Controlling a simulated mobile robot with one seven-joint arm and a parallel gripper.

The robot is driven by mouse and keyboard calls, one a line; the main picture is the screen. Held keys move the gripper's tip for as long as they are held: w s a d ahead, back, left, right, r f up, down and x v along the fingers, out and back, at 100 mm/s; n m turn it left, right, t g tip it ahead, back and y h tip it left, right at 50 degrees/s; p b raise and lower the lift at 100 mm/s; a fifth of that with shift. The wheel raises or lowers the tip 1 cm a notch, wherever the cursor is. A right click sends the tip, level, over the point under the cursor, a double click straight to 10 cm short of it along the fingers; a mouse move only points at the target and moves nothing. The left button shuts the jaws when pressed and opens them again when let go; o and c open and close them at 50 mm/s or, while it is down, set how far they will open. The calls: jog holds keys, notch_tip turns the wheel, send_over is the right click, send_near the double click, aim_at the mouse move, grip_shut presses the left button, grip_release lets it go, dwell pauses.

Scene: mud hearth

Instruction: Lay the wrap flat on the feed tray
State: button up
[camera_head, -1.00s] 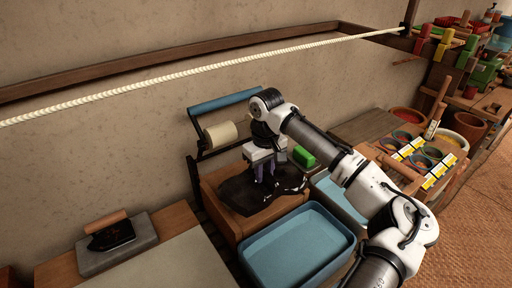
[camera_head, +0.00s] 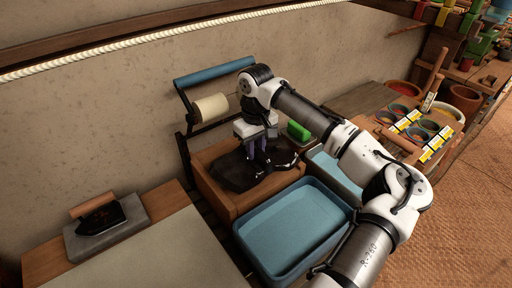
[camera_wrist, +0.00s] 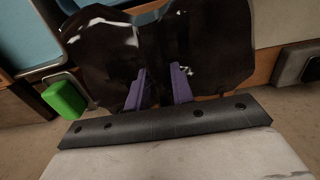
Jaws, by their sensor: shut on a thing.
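The wrap is a black, glossy, wrinkled sheet (camera_head: 236,174) spread over the top of a wooden box-like stand (camera_head: 222,200), which I take for the feed tray. My gripper (camera_head: 257,158) points down over the stand, shut on the wrap. In the wrist view the two purple fingers (camera_wrist: 162,88) press into the dark sheet (camera_wrist: 215,45), with folds on both sides. Its edges look uneven. How much of it touches the stand is hard to tell.
A blue bar (camera_head: 213,71) and a cream roll (camera_head: 211,108) stand behind the stand. A green block (camera_head: 298,131) is to the right, also in the wrist view (camera_wrist: 65,99). A blue tray (camera_head: 295,228) sits in front. An iron (camera_head: 100,216) rests on a grey slab at left.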

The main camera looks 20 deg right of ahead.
aim_at(256, 160)
jog(key=shift+f+b, duration=0.85)
jog(key=shift+f, duration=1.65)
jog(key=o, duration=0.9)
jog(key=shift+r, duration=0.1)
